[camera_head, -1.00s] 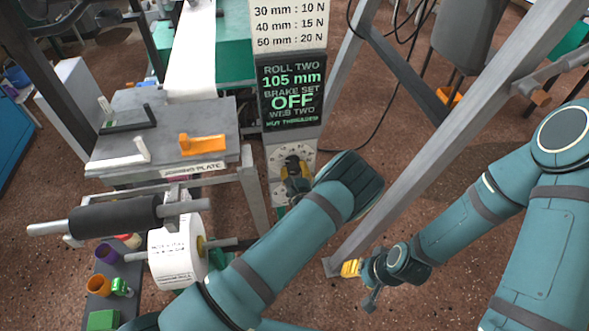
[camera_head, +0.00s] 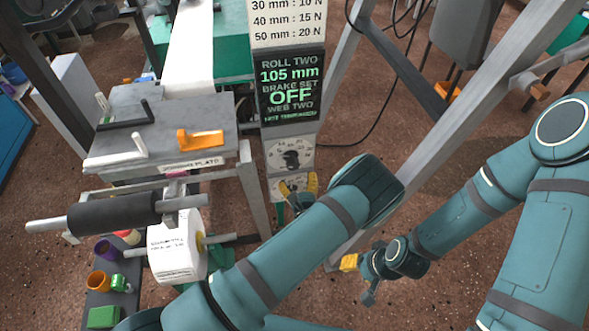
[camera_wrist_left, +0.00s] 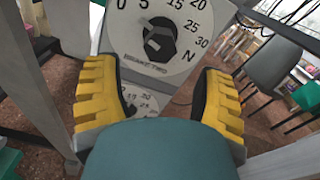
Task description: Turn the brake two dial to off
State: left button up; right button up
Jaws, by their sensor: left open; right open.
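The brake two dial (camera_head: 291,154) is a black knob on a white numbered plate on the grey post. In the left wrist view the dial (camera_wrist_left: 160,42) shows close up, above its "BRAKE TWO" label; its pointer seems to lean to the upper left, towards the low numbers. The display (camera_head: 291,88) reads "ROLL TWO 105 mm, BRAKE SET OFF". My left gripper (camera_head: 299,186) is open and empty, just below the dial and apart from it; its yellow fingers (camera_wrist_left: 163,100) are wide apart. My right gripper (camera_head: 350,262) hangs low, away from the dial.
A second dial (camera_wrist_left: 142,100) sits lower on the post, partly hidden by my left gripper. A grey splicing plate (camera_head: 216,112) and a white paper roll (camera_head: 172,255) stand to the left. A slanted grey beam (camera_head: 440,125) is to the right.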

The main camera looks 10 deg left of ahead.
pick_arm(q)
jog(key=v, duration=0.5)
dwell(0.4)
